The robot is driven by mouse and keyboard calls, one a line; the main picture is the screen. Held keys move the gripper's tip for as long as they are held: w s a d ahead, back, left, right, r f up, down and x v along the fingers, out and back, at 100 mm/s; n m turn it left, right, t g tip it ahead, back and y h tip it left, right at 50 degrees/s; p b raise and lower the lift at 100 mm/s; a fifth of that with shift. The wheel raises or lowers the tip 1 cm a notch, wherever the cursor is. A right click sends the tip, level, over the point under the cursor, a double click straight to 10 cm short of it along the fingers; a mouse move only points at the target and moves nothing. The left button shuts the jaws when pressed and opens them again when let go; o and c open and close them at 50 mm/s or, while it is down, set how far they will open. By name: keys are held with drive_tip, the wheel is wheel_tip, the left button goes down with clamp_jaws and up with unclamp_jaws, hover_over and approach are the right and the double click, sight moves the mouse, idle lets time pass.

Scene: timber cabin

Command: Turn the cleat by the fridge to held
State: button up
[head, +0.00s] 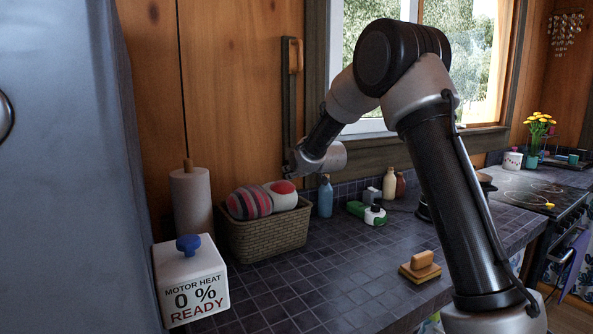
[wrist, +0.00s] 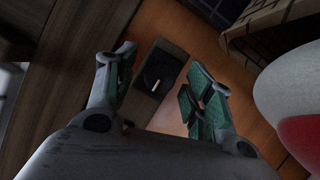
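In the head view, my gripper (head: 291,171) is at the wall by the lower end of a dark vertical strip (head: 286,110), above the basket. The cleat is not clear there. The fridge (head: 60,170) stands at the left.
A white box with a blue knob (head: 190,290) reads "MOTOR HEAT 0 % READY". A paper roll (head: 191,205) and bottles stand nearby. The front counter is mostly clear.

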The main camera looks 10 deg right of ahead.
drive_tip(key=v, duration=1.2)
drive_tip(key=shift+d, duration=0.1)
drive_tip(key=s+d+m+g+h, duration=0.1)
drive_tip(key=s+d, duration=0.2)
drive_tip(key=s, duration=0.4)
drive_tip(key=s+d+r+m+g, duration=0.1)
drive_tip(key=s+d+g, duration=0.15)
drive_tip(key=s, duration=0.45)
drive_tip(key=s+d+m+g+h, duration=0.1)
drive_tip(key=s+d, duration=0.2)
drive_tip(key=s, duration=0.4)
drive_tip(key=s+d+f+m+g, duration=0.1)
drive_tip(key=s+d+f+g, duration=0.1)
drive_tip(key=s, duration=0.9)
drive_tip(key=s+d+f+m+g, duration=0.1)
drive_tip(key=s+d+f+g, duration=0.1)
drive_tip(key=s, duration=1)
drive_tip(key=shift+s+f+m+g+h, duration=0.3)
drive_tip(key=shift+s+f+m+g, duration=0.05)
drive_tip(key=shift+f+m, duration=0.05)
